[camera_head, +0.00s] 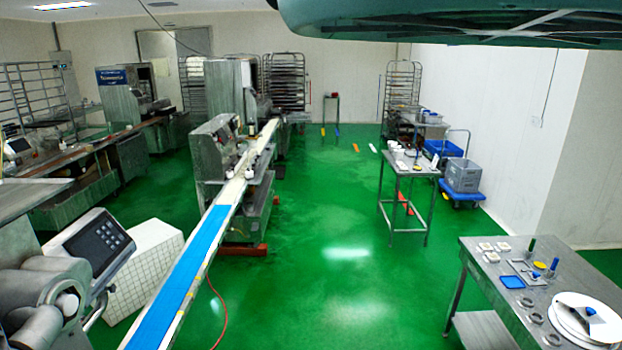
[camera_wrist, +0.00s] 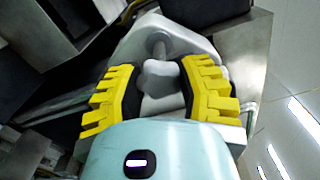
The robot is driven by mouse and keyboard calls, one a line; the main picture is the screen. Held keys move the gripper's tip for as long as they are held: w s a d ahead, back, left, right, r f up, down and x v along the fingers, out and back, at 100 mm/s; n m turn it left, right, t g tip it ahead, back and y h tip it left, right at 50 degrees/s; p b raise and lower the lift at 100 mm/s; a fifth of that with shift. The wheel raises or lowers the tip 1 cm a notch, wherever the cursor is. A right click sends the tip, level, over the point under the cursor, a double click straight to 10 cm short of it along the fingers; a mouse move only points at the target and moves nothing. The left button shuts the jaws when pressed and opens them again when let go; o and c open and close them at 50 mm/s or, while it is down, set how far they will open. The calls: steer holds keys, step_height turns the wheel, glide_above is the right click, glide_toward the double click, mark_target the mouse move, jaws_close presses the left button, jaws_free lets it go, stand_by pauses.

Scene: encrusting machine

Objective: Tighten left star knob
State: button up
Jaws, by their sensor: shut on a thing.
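The star knob (camera_wrist: 158,75) is a pale grey, lobed knob on a short metal stud, seen in the middle of the wrist view. The stud enters a grey metal housing (camera_wrist: 190,35) behind it. My gripper (camera_wrist: 160,90) has its yellow ridged fingers with dark inner pads on both sides of the knob and is shut on it. The knob's lower part is partly hidden between the pads. My gripper does not show in the head view, and I cannot tell there which part is this knob.
In the head view, a grey machine with a control panel (camera_head: 95,240) stands at lower left, beside a blue conveyor belt (camera_head: 180,285). A steel table (camera_head: 480,262) with small parts stands at lower right. The green floor (camera_head: 330,290) between is mostly clear.

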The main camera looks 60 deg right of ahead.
stand_by(0.4)
steer(key=o, duration=1.2)
steer(key=shift+s+d, duration=0.15)
steer(key=shift+s, duration=0.3)
steer(key=shift+v, duration=5.55)
steer(key=shift+d, duration=0.1)
